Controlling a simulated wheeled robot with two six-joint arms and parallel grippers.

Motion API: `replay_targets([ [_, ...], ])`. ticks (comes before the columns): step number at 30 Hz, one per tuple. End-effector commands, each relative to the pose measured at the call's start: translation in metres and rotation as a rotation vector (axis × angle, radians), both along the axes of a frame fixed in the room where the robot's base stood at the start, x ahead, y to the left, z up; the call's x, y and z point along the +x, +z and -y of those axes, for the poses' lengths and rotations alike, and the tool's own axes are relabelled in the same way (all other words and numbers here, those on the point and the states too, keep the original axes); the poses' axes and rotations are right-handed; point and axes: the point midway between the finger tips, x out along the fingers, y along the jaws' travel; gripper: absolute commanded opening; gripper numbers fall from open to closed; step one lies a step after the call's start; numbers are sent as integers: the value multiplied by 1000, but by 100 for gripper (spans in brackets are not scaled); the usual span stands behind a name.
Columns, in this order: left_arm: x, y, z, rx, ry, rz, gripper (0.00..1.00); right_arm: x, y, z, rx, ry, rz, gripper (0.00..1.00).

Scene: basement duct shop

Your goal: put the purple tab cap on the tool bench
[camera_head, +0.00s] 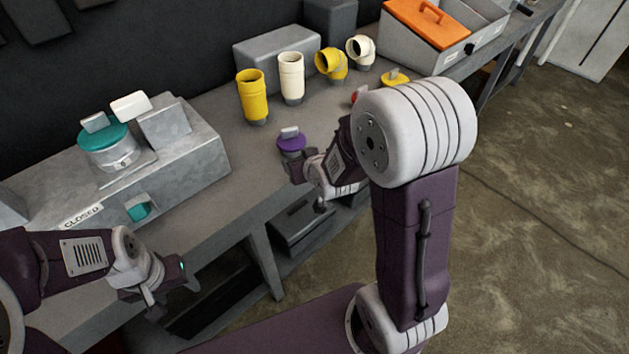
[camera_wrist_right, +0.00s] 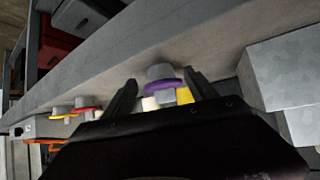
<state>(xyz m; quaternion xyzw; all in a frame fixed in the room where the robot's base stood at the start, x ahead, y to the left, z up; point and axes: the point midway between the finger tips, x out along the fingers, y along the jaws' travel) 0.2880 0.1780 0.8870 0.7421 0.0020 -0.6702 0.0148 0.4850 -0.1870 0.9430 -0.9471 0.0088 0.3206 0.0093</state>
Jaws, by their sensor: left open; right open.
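The purple tab cap (camera_head: 291,141) has a round purple rim and a grey tab standing up, and it appears to rest on the grey tool bench (camera_head: 225,108) near the front edge. In the right wrist view the cap (camera_wrist_right: 163,85) shows between the fingertips, with a gap to each finger. My right gripper (camera_head: 304,172) is open beside the cap, on its near side; its forearm partly hides it in the head view. My left gripper (camera_head: 172,289) is open and empty, low at the left, in front of the bench.
Yellow (camera_head: 252,96) and white pipe pieces (camera_head: 291,78) stand behind the cap. A yellow cap (camera_head: 395,79) and a red cap (camera_head: 355,97) are to its right. A grey box with a teal cap (camera_head: 104,138) is at the left. An orange-lidded toolbox (camera_head: 427,24) is at the far right.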

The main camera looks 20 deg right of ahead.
Motion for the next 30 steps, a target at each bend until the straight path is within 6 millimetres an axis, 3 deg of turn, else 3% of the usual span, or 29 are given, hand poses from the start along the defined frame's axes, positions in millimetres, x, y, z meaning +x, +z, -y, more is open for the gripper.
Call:
replay_targets([
  [3,0,0,0,0,0,0,58,-69,-35,-5,15,8,-323,67],
  [6,0,0,0,0,0,0,58,-130,-51,-7,21,12,-568,67],
  [10,0,0,0,0,0,0,58,-183,-55,-9,25,13,-763,67],
  [13,0,0,0,0,0,0,58,-197,-55,-9,25,13,-815,67],
  [20,0,2,0,0,0,0,58,-198,-54,-9,26,13,-818,67],
  [26,0,47,0,0,0,0,58,-197,-8,-9,26,13,-817,67],
  [30,0,42,0,0,0,0,58,-197,-14,-9,26,13,-817,67],
])
